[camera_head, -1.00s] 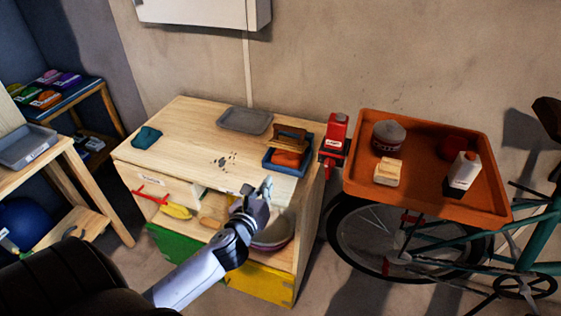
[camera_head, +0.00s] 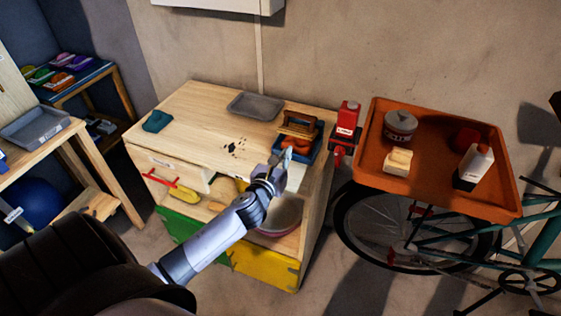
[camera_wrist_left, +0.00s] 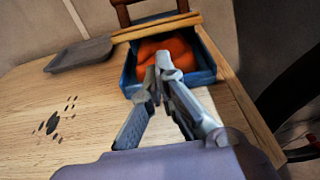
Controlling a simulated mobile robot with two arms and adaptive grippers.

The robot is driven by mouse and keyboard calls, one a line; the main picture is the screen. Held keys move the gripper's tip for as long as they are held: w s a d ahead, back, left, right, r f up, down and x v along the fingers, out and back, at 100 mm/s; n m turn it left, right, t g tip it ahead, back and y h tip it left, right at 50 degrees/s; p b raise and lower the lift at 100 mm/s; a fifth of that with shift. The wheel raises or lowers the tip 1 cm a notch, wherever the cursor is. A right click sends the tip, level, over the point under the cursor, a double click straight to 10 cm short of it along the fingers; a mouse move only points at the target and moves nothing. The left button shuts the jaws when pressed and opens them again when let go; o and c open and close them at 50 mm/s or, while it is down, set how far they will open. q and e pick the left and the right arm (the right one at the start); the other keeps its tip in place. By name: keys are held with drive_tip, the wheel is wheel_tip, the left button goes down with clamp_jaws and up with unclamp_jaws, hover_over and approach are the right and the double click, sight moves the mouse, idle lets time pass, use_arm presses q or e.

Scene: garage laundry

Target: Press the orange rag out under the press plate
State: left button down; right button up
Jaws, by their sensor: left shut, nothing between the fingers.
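The orange rag (camera_head: 300,146) lies in a blue tray (camera_head: 311,156) at the right front of the wooden bench top. It also shows in the left wrist view (camera_wrist_left: 168,52), bunched inside the blue tray (camera_wrist_left: 203,72). The press plate, a wooden piece with a handle (camera_head: 299,124), is at the tray's back edge, behind the rag. My left gripper (camera_head: 284,162) is shut and empty, at the tray's front side. In the wrist view its fingertips (camera_wrist_left: 165,66) overlap the rag and tray; I cannot tell whether they touch. My right gripper is not in view.
A grey tray (camera_head: 256,105) and a teal cloth (camera_head: 157,121) lie on the bench (camera_head: 200,108), with dark spots between. A red container (camera_head: 346,124) stands at its right. An orange tray (camera_head: 392,188) with several items sits over a bicycle. The bench's left half is mostly clear.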

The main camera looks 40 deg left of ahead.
use_arm(q)
drive_tip(key=shift+x, duration=2.2)
drive_tip(key=shift+s, duration=0.1)
